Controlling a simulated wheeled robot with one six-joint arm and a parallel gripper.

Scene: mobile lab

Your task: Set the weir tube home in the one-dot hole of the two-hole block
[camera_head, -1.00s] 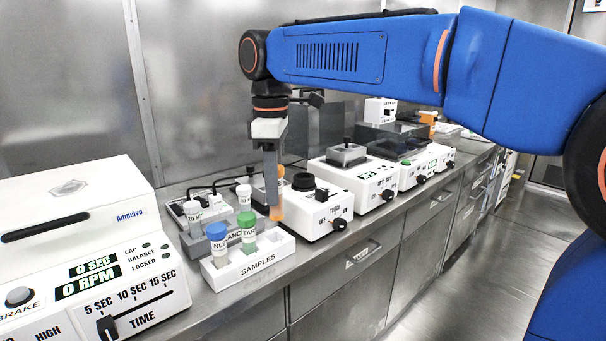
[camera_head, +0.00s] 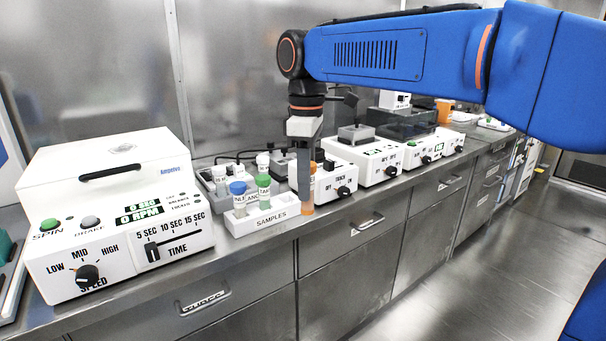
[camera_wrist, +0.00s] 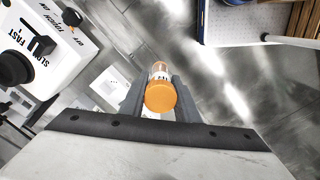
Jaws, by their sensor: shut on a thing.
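My gripper (camera_head: 304,190) is shut on an orange-capped tube (camera_head: 308,207), pointing down at the right end of the white samples rack in the head view. In the wrist view the tube's orange cap (camera_wrist: 160,98) lies between my two fingers, with a partly hidden label below it. The label is too small to read, so I cannot tell whether this is the weir tube. The floor shows below the tube in the wrist view. I cannot make out the two-hole block or its dots in either view.
The white samples rack (camera_head: 268,219) holds a blue-capped tube (camera_head: 238,198) and a green-capped tube (camera_head: 263,190). A centrifuge (camera_head: 110,190) is at left; white devices (camera_head: 368,160) line the counter at right. Open floor lies in front.

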